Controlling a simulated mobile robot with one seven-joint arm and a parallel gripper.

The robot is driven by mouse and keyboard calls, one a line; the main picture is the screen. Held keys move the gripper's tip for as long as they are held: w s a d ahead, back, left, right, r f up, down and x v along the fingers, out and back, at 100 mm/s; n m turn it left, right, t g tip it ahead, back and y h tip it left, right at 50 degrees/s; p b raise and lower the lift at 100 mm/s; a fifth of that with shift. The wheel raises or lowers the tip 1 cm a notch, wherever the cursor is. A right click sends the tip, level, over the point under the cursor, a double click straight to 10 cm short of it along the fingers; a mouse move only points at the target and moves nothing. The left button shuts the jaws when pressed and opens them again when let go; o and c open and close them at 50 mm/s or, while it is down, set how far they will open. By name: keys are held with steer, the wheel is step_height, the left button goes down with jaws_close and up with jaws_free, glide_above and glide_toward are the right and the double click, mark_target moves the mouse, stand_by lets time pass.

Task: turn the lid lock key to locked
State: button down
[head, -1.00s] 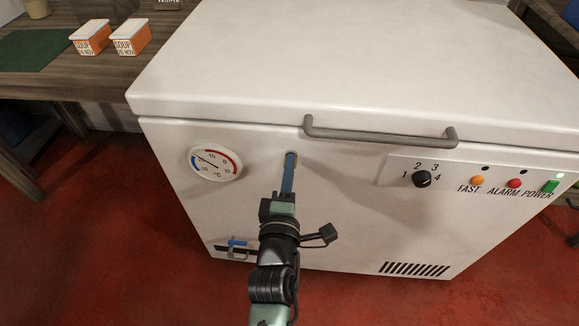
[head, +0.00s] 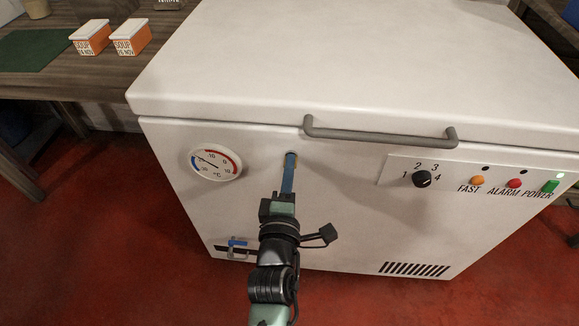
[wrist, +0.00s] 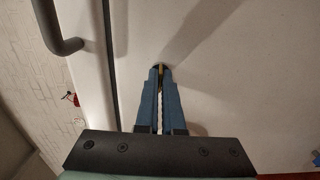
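The chest freezer (head: 330,225) has a lid lock on its front, below the lid's left handle end. The lock and its key (wrist: 160,69) are mostly hidden by my fingertips; only a small brass-yellow bit and a dark rim show. My gripper (head: 291,158) reaches up to the lock with its blue fingers. In the wrist view the fingers (wrist: 160,72) are close together, with a narrow gap between them and the brass bit at their tips. They appear shut on the key. The key's angle cannot be read.
The grey lid handle (head: 380,136) juts out just right of and above my fingertips. A dial thermometer (head: 215,163) is to the left. A control panel (head: 480,176) with a knob and lights is to the right. A blue-handled fitting (head: 238,242) sits low at left.

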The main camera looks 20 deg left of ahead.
stand_by(0.7)
steer(key=shift+f+m+b, duration=0.1)
steer(key=shift+m+b, duration=1.7)
steer(key=shift+m, duration=7.2)
steer(key=c, duration=1)
jaws_free()
steer(key=shift+c, duration=0.2)
steer(key=p+v, duration=0.3)
steer(key=v, duration=1)
